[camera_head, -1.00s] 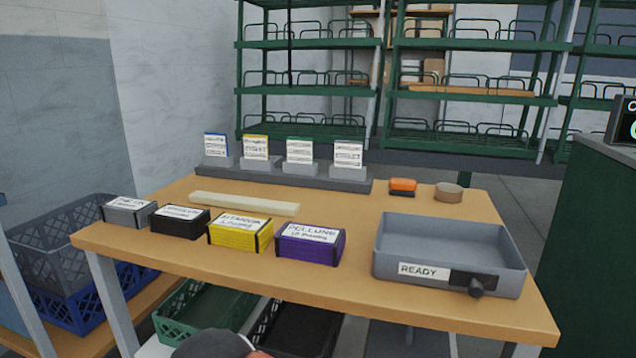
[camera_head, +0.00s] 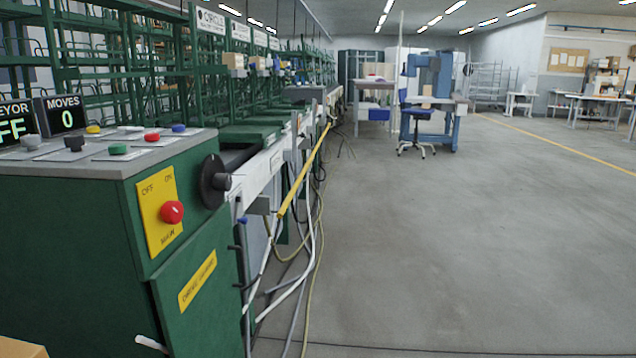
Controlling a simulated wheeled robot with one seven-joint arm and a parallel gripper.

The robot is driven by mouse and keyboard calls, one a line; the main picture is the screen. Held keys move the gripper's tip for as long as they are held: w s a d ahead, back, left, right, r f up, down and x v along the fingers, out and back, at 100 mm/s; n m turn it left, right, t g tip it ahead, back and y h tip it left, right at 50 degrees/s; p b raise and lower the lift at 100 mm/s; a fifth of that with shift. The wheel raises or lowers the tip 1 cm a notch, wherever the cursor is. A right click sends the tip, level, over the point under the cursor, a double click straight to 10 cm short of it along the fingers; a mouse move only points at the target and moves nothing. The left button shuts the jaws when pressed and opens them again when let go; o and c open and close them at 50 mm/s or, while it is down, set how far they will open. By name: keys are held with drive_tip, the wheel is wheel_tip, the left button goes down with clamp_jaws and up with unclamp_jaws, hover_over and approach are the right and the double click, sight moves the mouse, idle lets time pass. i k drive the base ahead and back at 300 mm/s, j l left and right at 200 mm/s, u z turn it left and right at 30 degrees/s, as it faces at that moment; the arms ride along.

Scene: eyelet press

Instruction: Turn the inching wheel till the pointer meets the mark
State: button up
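A blue machine (camera_head: 430,76) that looks like a press stands far back, right of the middle. No pointer or mark can be made out at this distance. My gripper is not in view.
The cabinet carries a red knob (camera_head: 172,212) on a yellow plate, coloured buttons and a display (camera_head: 60,115) reading "MOVES 0". A long line with cables and a yellow bar (camera_head: 303,172) runs back. A blue stool (camera_head: 416,130) stands by the blue machine. Open floor (camera_head: 470,240) fills the right.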

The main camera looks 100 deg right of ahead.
sight(213, 182)
drive_tip(key=z, duration=3.1)
